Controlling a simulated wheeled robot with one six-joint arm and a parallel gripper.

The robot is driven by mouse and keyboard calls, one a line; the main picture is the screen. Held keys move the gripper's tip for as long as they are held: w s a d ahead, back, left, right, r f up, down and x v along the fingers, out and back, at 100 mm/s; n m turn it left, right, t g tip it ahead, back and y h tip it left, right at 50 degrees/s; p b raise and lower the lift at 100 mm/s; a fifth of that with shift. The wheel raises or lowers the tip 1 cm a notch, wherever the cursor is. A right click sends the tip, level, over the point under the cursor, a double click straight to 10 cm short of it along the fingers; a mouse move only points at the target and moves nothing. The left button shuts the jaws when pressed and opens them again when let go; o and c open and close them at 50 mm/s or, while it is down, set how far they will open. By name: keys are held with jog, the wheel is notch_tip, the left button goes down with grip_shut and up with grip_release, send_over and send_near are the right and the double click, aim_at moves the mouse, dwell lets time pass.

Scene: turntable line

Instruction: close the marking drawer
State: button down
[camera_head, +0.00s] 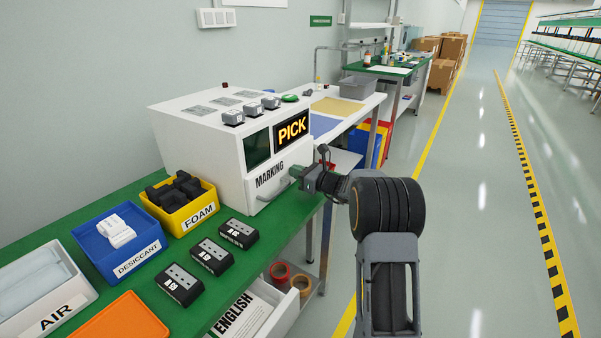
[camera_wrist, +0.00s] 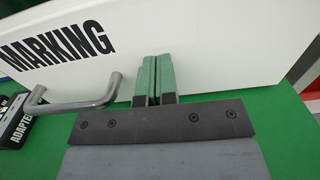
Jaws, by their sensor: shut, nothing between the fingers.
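The marking drawer (camera_head: 262,197) is in the lower front of a white machine, with a white front lettered MARKING. In the wrist view the drawer front (camera_wrist: 215,50) fills the top, and its grey bar handle (camera_wrist: 75,105) is to the left of my fingers. My gripper (camera_head: 299,172) is at the right part of the drawer front. In the wrist view my gripper's green fingers (camera_wrist: 152,78) are together, empty, and point at the white front beside the handle. Whether they touch it, and how far out the drawer stands, I cannot tell.
The machine (camera_head: 210,135) has a lit PICK sign (camera_head: 292,131). On the green bench (camera_head: 215,290) stand a yellow FOAM bin (camera_head: 180,220), a blue DESICCANT bin (camera_head: 120,265) and three black boxes (camera_head: 212,256). Below is an ENGLISH drawer (camera_head: 285,315). The floor on the right is clear.

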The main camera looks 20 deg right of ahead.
jog(key=shift+a+r, duration=0.15)
jog(key=shift+r, duration=0.05)
